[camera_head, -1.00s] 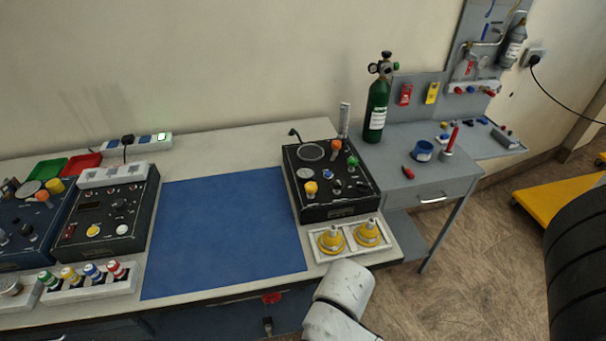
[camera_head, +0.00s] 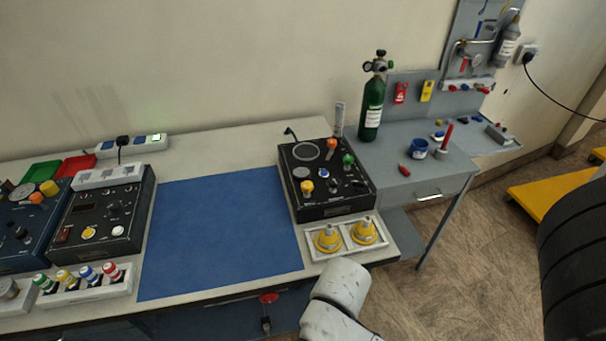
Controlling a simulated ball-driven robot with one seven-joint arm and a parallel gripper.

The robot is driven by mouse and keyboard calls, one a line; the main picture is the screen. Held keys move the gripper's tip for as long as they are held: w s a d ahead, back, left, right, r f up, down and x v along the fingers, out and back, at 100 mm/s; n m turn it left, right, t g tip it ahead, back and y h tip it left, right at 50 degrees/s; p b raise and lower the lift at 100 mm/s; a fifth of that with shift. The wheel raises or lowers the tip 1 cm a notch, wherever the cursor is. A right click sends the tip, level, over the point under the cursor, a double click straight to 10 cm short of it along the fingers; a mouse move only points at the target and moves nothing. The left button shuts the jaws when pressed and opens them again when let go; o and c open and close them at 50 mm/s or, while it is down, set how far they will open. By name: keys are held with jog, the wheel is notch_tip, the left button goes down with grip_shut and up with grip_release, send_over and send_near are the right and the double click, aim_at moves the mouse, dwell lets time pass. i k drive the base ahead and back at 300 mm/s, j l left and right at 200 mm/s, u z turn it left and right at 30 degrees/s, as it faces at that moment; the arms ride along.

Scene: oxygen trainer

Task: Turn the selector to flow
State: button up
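The oxygen trainer is likely the black panel box (camera_head: 337,207) at the right end of the bench. Its sloped top carries a round gauge or speaker disc, an orange knob (camera_head: 331,143), a green knob (camera_head: 348,159), a yellow knob (camera_head: 307,187) and smaller dark and blue controls. Which one is the selector, and its setting, are too small to tell. A green gas cylinder (camera_head: 371,108) stands behind the box to the right. A white link of my arm shows at the bottom, in front of the box. My gripper is out of view.
A tray with two yellow fittings (camera_head: 327,238) sits in front of the box. A blue mat (camera_head: 220,232) lies clear to its left. More panels (camera_head: 100,218) and a rack of coloured-capped bottles (camera_head: 85,285) stand further left. A grey side table (camera_head: 440,172) stands right.

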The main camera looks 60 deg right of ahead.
aim_at(357, 186)
jog(key=k+z, duration=0.1)
jog(key=z, duration=0.35)
jog(key=k+l+z, duration=0.1)
jog(key=z, duration=0.3)
jog(key=i+j+z, duration=0.15)
jog(key=z, duration=0.25)
jog(key=k+l+u, duration=0.25)
jog(key=u, duration=0.15)
jog(key=k+l+u, duration=0.1)
jog(key=k+u, duration=0.75)
jog(key=i, duration=0.05)
